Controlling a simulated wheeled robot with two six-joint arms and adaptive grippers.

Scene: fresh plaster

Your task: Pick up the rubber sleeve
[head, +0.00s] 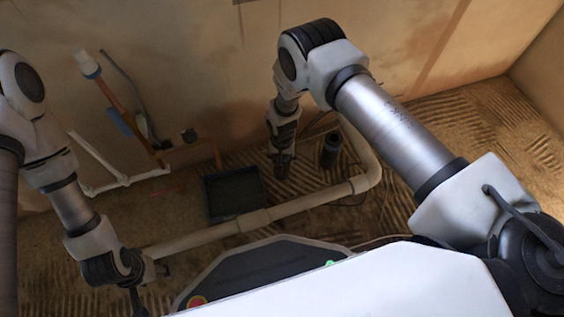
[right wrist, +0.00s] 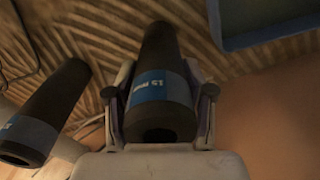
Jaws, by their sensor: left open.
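The rubber sleeve (right wrist: 160,85) is a dark tube with a blue label band. In the right wrist view it lies between the two fingers of my right gripper (right wrist: 162,100), which press against both its sides. In the head view my right gripper (head: 283,163) is low over the ridged floor, and the sleeve there is hard to tell from the dark fingers. A second dark sleeve with a blue label (right wrist: 42,112) is left of the gripper in the wrist view; it stands upright in the head view (head: 330,150). My left gripper (head: 143,292) is open, low at left.
A dark tray (head: 231,211) lies left of the right gripper; its blue-grey edge shows in the wrist view (right wrist: 268,38). A pale pipe (head: 305,202) runs across the front and bends up at right.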

